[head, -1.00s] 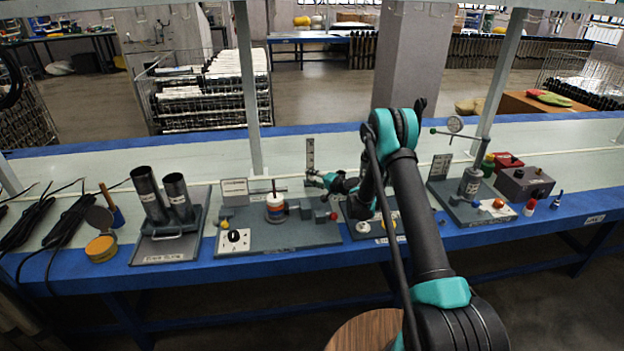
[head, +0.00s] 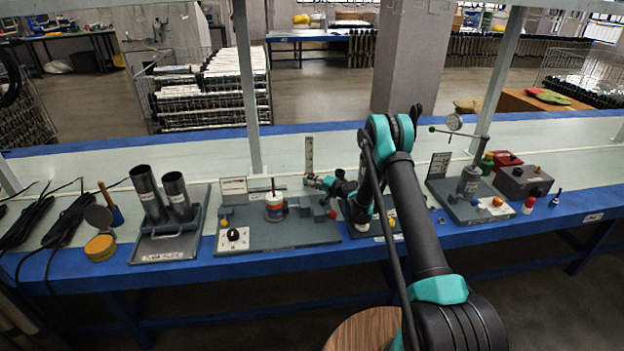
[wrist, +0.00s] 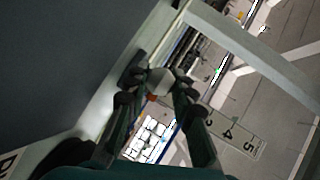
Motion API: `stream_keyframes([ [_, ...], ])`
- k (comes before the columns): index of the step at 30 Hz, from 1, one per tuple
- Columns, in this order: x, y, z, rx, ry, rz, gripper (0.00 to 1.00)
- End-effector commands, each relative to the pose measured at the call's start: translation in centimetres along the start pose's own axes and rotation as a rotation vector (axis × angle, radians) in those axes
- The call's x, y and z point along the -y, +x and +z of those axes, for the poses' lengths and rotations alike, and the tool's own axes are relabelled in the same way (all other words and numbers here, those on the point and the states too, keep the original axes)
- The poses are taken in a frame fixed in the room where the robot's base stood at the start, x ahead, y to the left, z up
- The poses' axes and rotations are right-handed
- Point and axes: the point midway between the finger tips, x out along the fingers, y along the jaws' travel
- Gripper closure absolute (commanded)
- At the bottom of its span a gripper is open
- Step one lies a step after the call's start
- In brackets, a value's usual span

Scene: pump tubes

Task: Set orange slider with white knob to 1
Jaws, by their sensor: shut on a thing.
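The white knob (wrist: 160,80) is between the fingertips of my gripper (wrist: 157,91) in the wrist view. A bit of the orange slider (wrist: 152,97) shows just beside the knob. The numbered scale plate (wrist: 238,135) lies to the right, with 4 and 5 readable; the lower marks are covered by a finger. In the head view the upright scale (head: 309,153) stands at the back of a grey fixture, and my gripper (head: 311,180) is at its lower part, shut. The knob is too small to make out there, and the slider's exact mark cannot be read.
A grey base (head: 280,238) with a striped cylinder (head: 274,206) and a black dial (head: 233,235) is left of my gripper. Two dark tubes (head: 146,190) stand farther left. A dial gauge stand (head: 470,182) is right of my arm. The back strip of the table is clear.

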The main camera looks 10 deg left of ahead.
Motion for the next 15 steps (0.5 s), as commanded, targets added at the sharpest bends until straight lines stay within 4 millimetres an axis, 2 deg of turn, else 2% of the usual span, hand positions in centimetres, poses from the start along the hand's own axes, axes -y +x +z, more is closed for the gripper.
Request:
stream_keyframes([
  [8,-0.46,-0.04,0.12,0.001,-0.005,0.005,1.00],
  [9,-0.48,-0.04,0.13,0.002,-0.005,0.005,0.71],
  [13,-0.43,-0.02,0.11,0.002,-0.005,0.004,0.55],
  [15,-0.40,-0.02,0.11,0.001,-0.004,0.004,0.54],
])
